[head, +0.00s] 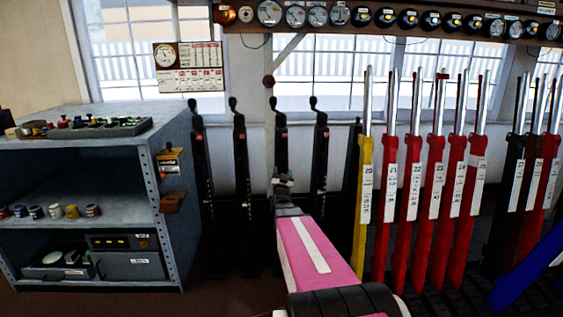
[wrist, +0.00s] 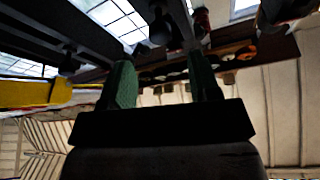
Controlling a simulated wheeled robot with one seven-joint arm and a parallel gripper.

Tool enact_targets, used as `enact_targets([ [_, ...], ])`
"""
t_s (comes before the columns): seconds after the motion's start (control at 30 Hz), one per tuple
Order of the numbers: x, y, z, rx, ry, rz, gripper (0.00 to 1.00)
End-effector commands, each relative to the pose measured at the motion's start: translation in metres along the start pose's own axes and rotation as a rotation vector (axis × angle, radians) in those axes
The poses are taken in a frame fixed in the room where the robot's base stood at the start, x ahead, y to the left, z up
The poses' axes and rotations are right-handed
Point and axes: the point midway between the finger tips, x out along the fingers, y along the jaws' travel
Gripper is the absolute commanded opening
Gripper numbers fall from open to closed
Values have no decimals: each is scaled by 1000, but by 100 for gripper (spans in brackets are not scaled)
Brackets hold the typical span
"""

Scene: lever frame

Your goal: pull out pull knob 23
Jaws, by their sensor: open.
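My gripper (head: 283,181) is at the end of my pink arm, in front of the black levers in the head view. In the wrist view its two green fingers (wrist: 163,75) stand apart, with nothing held between them. A row of small round dark knobs or instruments (head: 408,18) runs along the shelf at the top of the head view. Their labels are too small to read, so I cannot tell which is pull knob 23. My gripper is well below that row. A dark knob-ended shape (wrist: 160,27) shows beyond the fingers in the wrist view.
Several black levers (head: 239,150) stand around my gripper. A yellow lever (head: 361,190) and several red levers (head: 411,190) stand to the right. A grey shelf unit (head: 95,180) is at left. A dark red knob (head: 269,81) hangs by the window.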

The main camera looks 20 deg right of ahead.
Motion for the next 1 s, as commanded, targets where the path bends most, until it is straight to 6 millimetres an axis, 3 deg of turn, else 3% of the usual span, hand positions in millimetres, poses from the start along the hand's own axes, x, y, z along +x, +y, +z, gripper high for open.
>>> enact_targets([
  [0.4, 73, 0, 2, 0, -1, -1, 56],
  [0.8, 82, 0, 1, -1, -2, -1, 56],
  [0.97, 82, 0, 1, 0, -2, 0, 4],
  [1.0, 82, 0, 1, 0, -2, 0, 0],
])
